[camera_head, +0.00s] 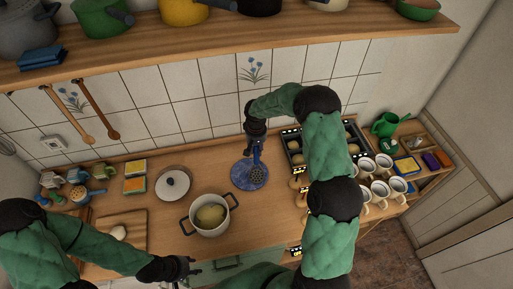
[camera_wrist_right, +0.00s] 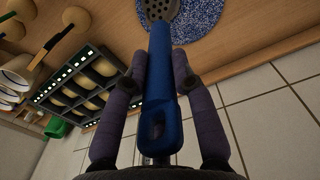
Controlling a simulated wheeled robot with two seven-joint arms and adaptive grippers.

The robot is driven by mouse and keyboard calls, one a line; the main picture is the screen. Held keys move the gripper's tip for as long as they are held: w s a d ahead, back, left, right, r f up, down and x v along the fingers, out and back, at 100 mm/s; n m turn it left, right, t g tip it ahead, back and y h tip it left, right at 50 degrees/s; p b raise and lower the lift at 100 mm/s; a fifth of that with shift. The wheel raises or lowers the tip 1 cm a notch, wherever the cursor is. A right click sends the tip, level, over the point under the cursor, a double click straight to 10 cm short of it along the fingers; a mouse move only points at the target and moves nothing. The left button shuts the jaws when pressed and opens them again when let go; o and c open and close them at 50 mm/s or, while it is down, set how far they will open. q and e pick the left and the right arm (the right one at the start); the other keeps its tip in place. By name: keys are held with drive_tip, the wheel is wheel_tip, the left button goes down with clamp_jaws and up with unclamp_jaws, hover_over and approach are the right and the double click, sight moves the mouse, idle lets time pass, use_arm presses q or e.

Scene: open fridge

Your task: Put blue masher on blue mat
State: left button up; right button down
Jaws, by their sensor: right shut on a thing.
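The blue masher (camera_head: 256,155) is in my right gripper (camera_head: 256,140), its perforated grey head lower in the head view, over the round speckled blue mat (camera_head: 238,178). I cannot tell whether the head touches the mat. In the right wrist view the masher's blue handle (camera_wrist_right: 158,85) lies between the two fingers of my right gripper (camera_wrist_right: 160,70), and its head overlaps the mat (camera_wrist_right: 205,20). My left gripper (camera_head: 185,270) is low at the counter's front edge, away from the masher; its finger opening is unclear.
A pot with food (camera_head: 191,225) and a lid (camera_head: 174,184) stand left of the mat. A dark tray (camera_head: 288,143) with round items and several mugs (camera_head: 380,188) are to the right, partly behind my right arm. A shelf (camera_head: 200,46) with pots runs above.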

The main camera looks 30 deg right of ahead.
drive_tip(key=shift+f, duration=0.15)
drive_tip(key=c, duration=1)
unclamp_jaws()
drive_tip(key=shift+r, duration=0.3)
wheel_tip(320, 180, up, 12)
drive_tip(key=b, duration=0.3)
drive_tip(key=shift+s+a+f, duration=0.1)
drive_tip(key=shift+a, duration=0.05)
